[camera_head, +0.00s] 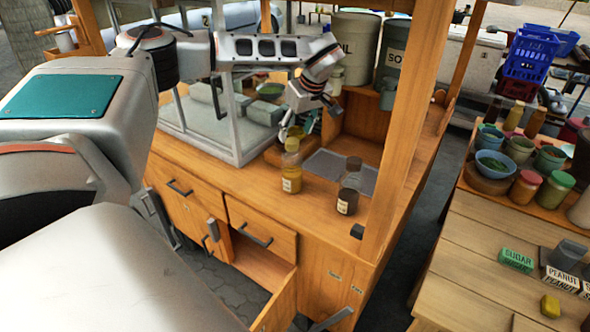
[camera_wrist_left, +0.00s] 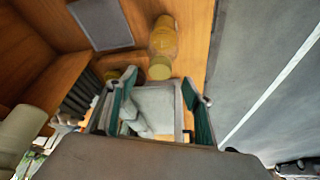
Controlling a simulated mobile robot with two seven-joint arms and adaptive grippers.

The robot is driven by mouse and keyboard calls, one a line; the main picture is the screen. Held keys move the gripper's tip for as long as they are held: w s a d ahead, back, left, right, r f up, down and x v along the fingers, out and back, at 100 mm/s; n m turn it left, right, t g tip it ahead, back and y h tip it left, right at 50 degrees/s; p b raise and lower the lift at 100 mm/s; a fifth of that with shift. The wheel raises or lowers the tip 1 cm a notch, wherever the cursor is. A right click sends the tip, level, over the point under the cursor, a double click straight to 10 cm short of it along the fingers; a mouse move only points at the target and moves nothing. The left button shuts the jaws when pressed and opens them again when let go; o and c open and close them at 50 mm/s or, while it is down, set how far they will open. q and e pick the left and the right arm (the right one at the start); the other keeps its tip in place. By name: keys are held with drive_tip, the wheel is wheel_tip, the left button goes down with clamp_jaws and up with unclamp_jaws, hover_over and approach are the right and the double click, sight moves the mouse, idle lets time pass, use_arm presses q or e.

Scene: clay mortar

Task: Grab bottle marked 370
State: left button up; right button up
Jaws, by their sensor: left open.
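A bottle of yellow liquid (camera_head: 291,172) stands upright on the wooden cart's counter. A dark bottle (camera_head: 348,190) with a pale label stands to its right. Both labels are too small to read, so I cannot tell which bottle is marked 370. My left gripper (camera_head: 299,120) is above and behind the yellow bottle in the head view, open, with nothing held. In the left wrist view, the yellow bottle (camera_wrist_left: 163,42) is just beyond the open fingertips (camera_wrist_left: 159,78), apart from them or close to touching. The right gripper is not in view.
A glass case (camera_head: 215,130) and a wooden post (camera_head: 408,130) flank the counter space. Large canisters (camera_head: 355,45) stand behind. A grey panel (camera_head: 340,170) lies in the counter. A side table (camera_head: 470,255) at right holds jars, bowls and boxes. Open counter surrounds the bottles.

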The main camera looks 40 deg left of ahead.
sight(292, 140)
use_arm(q)
drive_tip(key=shift+s+a+f, duration=0.1)
drive_tip(key=shift+a+f, duration=0.1)
drive_tip(key=shift+f, duration=0.25)
drive_tip(key=shift+p+x, duration=0.3)
drive_tip(key=shift+x, duration=2.1)
drive_tip(key=shift+w, duration=0.2)
clamp_jaws()
